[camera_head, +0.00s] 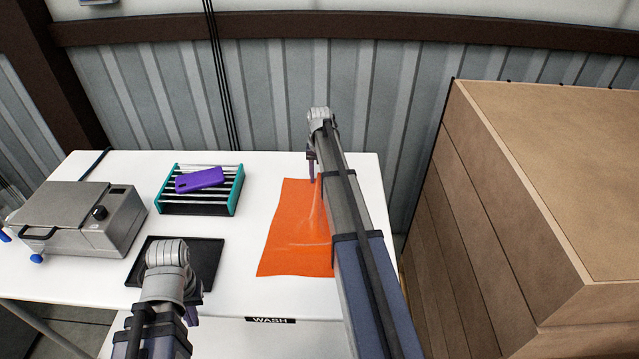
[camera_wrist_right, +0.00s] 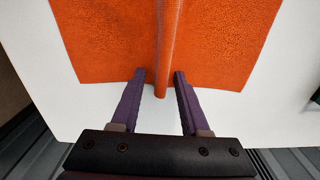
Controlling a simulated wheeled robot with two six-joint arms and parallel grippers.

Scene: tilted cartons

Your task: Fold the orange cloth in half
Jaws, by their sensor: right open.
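The orange cloth (camera_head: 290,230) lies spread on the white table, partly hidden behind my right arm. In the right wrist view the cloth (camera_wrist_right: 105,40) has a raised ridge running from its edge, lined up with the gap between my fingers. My right gripper (camera_head: 311,172) is at the cloth's far edge. In the right wrist view it (camera_wrist_right: 159,76) is open, its fingertips on either side of the ridge and apart from it. My left gripper (camera_head: 191,316) is near the table's front, away from the cloth; its jaws are mostly hidden.
A black tray (camera_head: 215,258) lies partly behind my left gripper. A teal-ended rack (camera_head: 238,190) holds a purple phone (camera_head: 200,180). A grey metal appliance (camera_head: 75,218) stands at the left. Large brown cartons (camera_head: 545,150) stand right of the table (camera_head: 240,295). A WASH label (camera_head: 270,320) is in front.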

